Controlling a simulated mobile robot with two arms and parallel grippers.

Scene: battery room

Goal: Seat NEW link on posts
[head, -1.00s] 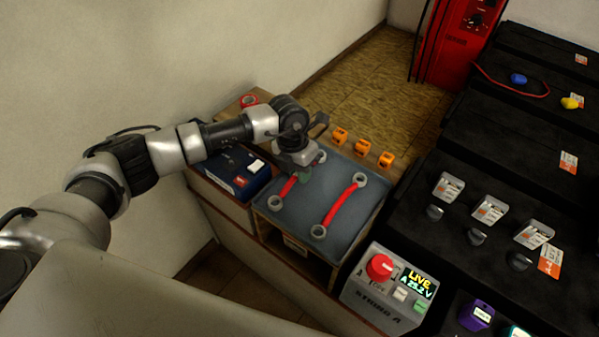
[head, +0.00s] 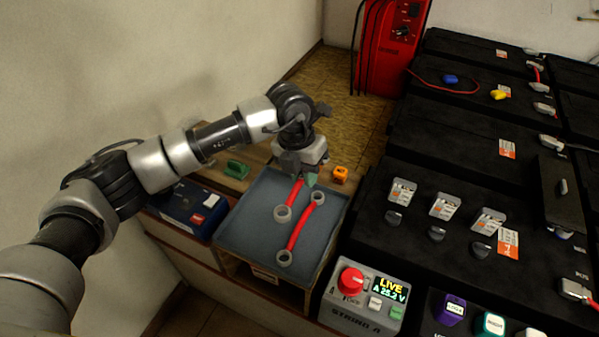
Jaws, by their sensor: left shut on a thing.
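My left gripper (head: 308,180) is shut on a red link with grey ring ends (head: 282,214). It holds this link over the blue-grey mat (head: 250,225); the link's far end is hidden by the gripper. A second red link (head: 302,226) with ring ends lies on the mat just to the right. I see no label telling which link is NEW. Grey terminals (head: 402,192) and dark round knobs (head: 437,233) stand on the black battery (head: 375,205) to the right; I cannot tell which are the posts. My right gripper is out of view.
A control box with a red knob (head: 351,280) and a LIVE display stands in front. A blue box (head: 190,208) and a green item (head: 236,170) lie left of the mat. An orange piece (head: 340,174) is behind. A red cabinet (head: 398,35) stands at the back.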

